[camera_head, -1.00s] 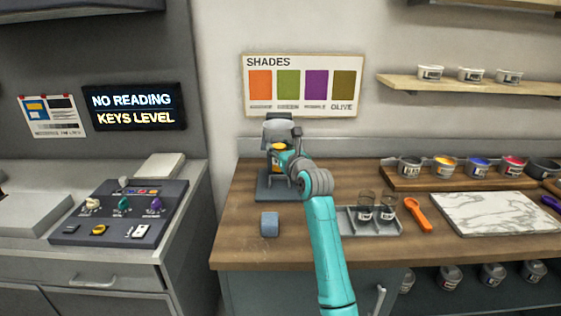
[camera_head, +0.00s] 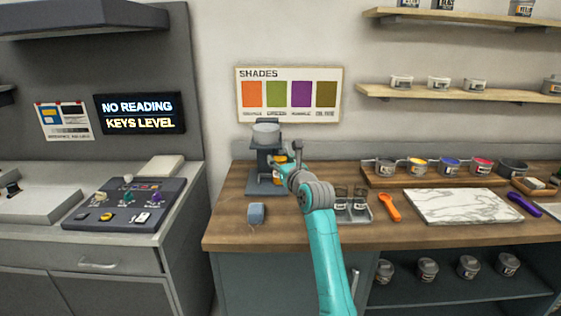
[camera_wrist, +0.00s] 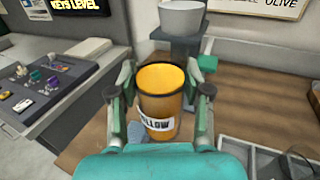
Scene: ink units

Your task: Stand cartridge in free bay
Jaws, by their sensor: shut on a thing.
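My gripper (camera_wrist: 162,78) is shut on an orange-yellow cup (camera_wrist: 160,100), whose label reads "LLOW" at its visible end. The cup is upright, with one finger on each side. In the head view the cup (camera_head: 280,157) shows in part beside my gripper (camera_head: 279,166), in front of a dark stand (camera_head: 266,180) with a grey bowl (camera_head: 266,128) on top. I cannot tell which thing is the cartridge or where a free bay is. A grey tray (camera_head: 358,217) holding small glasses stands right of my arm.
A blue-grey block (camera_head: 257,213) lies near the bench's front left, partly behind the cup in the wrist view. A control panel (camera_head: 126,207) stands on the left counter. An orange spoon (camera_head: 389,207), a marble slab (camera_head: 462,206) and a rack of pots lie to the right.

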